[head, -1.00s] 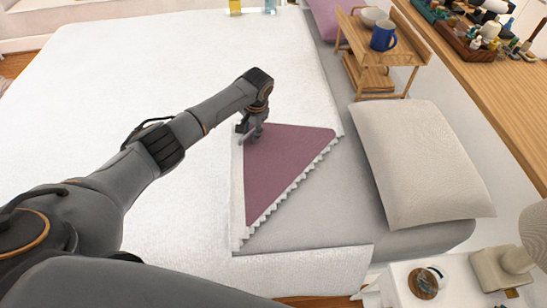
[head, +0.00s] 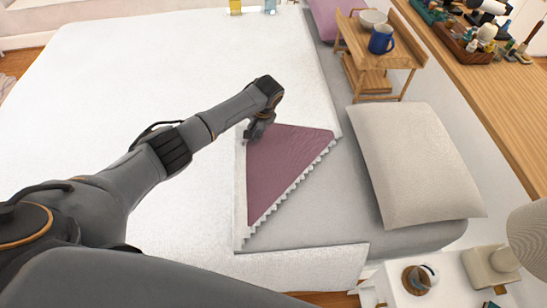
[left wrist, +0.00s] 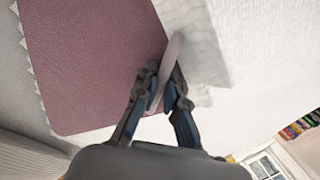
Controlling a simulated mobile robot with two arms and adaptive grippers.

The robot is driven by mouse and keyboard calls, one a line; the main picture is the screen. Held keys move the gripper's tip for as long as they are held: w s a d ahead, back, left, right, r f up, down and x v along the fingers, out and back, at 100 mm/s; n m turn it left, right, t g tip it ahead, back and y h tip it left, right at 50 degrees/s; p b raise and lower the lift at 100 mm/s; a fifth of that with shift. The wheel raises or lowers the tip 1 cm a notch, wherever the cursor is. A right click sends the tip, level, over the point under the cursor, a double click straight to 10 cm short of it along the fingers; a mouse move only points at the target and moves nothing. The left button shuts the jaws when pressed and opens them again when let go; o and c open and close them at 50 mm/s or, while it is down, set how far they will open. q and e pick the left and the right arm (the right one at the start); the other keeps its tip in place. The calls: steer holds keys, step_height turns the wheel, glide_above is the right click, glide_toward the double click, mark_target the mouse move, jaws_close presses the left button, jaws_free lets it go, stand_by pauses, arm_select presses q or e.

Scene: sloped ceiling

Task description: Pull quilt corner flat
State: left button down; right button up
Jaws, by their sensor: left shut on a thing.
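The white quilt (head: 130,90) covers most of the bed in the head view. One corner is folded back, showing a plum-purple triangle (head: 280,165) with a zigzag edge over the grey sheet (head: 330,185). My left gripper (head: 258,128) is at the upper left of this triangle. In the left wrist view my left gripper (left wrist: 163,88) is shut on the quilt's folded corner, and a thin pale flap (left wrist: 172,58) stands up between the fingers. The purple side (left wrist: 90,60) lies beside them. My right gripper is not in view.
A pale pillow (head: 415,165) lies to the right of the fold. A wooden bed tray (head: 375,65) with a blue mug (head: 381,39) and a white bowl (head: 372,20) stands beyond it. A white nightstand (head: 450,275) is at lower right.

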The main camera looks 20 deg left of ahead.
arm_select(q)
steer(key=shift+s+d+f, duration=0.15)
steer(key=shift+d, duration=0.1)
steer(key=d+r+p, duration=0.1)
steer(key=p, duration=0.1)
steer(key=d+r+p, duration=0.1)
steer(key=shift+s+r+p, duration=0.25)
steer(key=shift+s+p, duration=0.05)
steer(key=shift+p, duration=0.1)
steer(key=shift+s+d+r+y, duration=0.1)
steer(key=shift+s+d+y, duration=0.1)
steer(key=shift+y, duration=0.2)
steer(key=shift+w, duration=0.1)
